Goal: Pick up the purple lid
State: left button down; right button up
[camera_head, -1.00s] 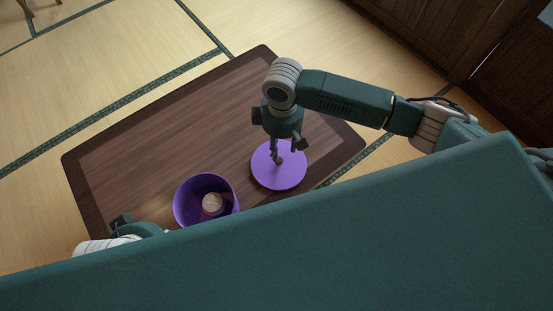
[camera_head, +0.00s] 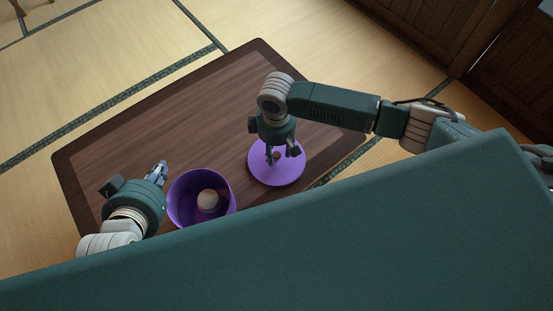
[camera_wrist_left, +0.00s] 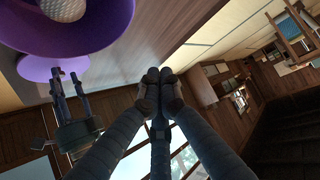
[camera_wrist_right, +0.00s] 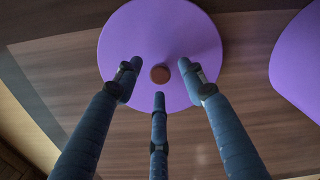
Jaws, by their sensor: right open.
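The purple lid (camera_head: 288,174) lies flat on the low table, a round disc with a small brown knob (camera_wrist_right: 160,74) at its centre. My right gripper (camera_head: 274,154) points down over the lid. In the right wrist view its three fingers are spread open around the knob, with nothing held. My left gripper (camera_head: 159,169) is at the left of the purple pot (camera_head: 183,208), above the table. In the left wrist view its fingertips (camera_wrist_left: 158,76) are together and empty. The lid's edge (camera_wrist_left: 38,69) and the right gripper also show there.
The open pot stands left of the lid with a pale round thing (camera_head: 208,200) inside. The wooden table (camera_head: 165,125) is bare toward its far side. Tatami floor (camera_head: 110,65) surrounds it, and dark wooden panels (camera_head: 430,30) stand at the upper right.

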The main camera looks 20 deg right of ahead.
jog(key=shift+f, duration=0.75)
grip_shut()
pick_arm(q)
jog(key=w+r+t, duration=0.1)
jog(key=w+d+r, duration=0.1)
jog(key=shift+w+r+t, duration=0.3)
jog(key=shift+r+t, duration=0.1)
jog(key=shift+s, duration=0.1)
pick_arm(e)
jog(key=shift+r, duration=0.1)
